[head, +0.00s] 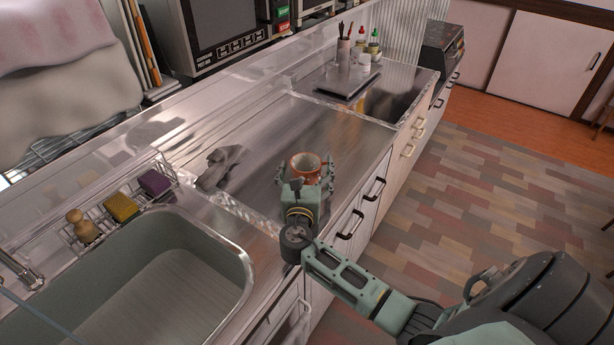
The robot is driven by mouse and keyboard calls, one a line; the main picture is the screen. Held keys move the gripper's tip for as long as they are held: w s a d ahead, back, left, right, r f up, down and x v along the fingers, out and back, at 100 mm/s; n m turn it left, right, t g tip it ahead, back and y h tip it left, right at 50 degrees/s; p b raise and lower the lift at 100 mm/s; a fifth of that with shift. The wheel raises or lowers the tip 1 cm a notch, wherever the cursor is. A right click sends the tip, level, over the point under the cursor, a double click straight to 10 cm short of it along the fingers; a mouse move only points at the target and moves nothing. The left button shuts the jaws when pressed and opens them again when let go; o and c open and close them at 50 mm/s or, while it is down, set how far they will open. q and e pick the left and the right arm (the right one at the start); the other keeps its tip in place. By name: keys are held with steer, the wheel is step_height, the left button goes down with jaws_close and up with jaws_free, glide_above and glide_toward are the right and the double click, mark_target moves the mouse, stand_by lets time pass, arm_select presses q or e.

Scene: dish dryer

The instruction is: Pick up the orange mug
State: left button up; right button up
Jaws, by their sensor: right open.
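The orange mug (304,162) stands upright on the metal counter, near the counter's right edge. My right gripper (308,172) is at the mug from the near side, with its fingers open on either side of it. The gripper hides the lower near part of the mug, so I cannot tell whether the fingers touch it. My left gripper is not in view.
A grey crumpled cloth (220,165) lies on the counter to the left. The sink (240,262) is at the near left, with a wire rack (160,168) holding sponges behind it. Bottles (374,46) stand at the far end. Drawer handles (350,225) stick out below the counter edge.

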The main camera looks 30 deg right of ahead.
steer(key=c, duration=1.5)
steer(key=shift+c, duration=0.3)
steer(key=shift+r, duration=0.2)
